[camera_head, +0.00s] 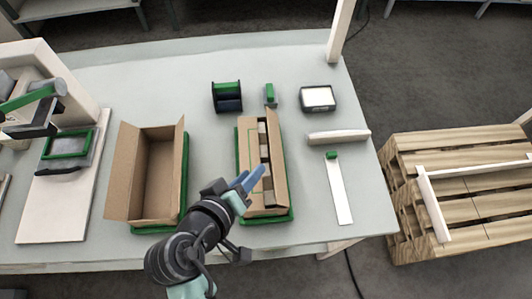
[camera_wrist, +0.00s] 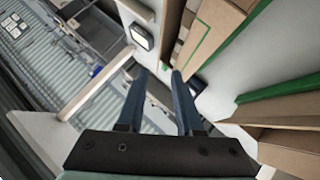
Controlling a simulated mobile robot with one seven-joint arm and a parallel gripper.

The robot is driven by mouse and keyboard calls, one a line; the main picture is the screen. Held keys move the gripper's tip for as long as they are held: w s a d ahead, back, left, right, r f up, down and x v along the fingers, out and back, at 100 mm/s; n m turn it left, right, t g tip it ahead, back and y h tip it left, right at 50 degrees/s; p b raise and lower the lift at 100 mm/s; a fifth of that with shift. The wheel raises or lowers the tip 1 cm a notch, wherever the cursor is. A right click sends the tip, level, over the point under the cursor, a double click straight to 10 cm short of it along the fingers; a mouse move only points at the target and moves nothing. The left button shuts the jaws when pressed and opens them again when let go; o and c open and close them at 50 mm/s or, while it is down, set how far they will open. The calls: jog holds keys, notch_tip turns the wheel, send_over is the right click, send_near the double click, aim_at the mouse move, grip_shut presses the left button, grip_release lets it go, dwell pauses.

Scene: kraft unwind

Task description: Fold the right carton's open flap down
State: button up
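The right carton (camera_head: 269,208) is a brown box in the middle of the table, with a green edge showing under it. Its left flap (camera_head: 244,150), marked with a green outline, lies over the left part of the top. Its right flap (camera_head: 278,165) stands along the right side, and a dark gap with pale contents shows between them. My gripper (camera_head: 247,180) has blue fingers and is over the carton's front left part; I cannot tell if it touches. In the wrist view my gripper (camera_wrist: 156,75) is open and empty, with a brown carton (camera_wrist: 210,28) beyond its right finger.
The left carton (camera_head: 158,175) stands open with its side flaps spread. A black and green holder (camera_head: 227,97), a small green-topped item (camera_head: 270,95), a dark-framed box (camera_head: 318,98), a pale bar (camera_head: 338,136) and a white strip (camera_head: 340,193) lie around. A wooden pallet (camera_head: 460,190) is at right.

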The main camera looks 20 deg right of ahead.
aim_at(271, 152)
jog(key=p+x, duration=0.1)
jog(key=x, duration=1.1)
jog(key=shift+w+d+f+p, duration=0.2)
jog(key=shift+p, duration=0.1)
jog(key=shift+c, duration=0.3)
grip_shut()
dwell(0.5)
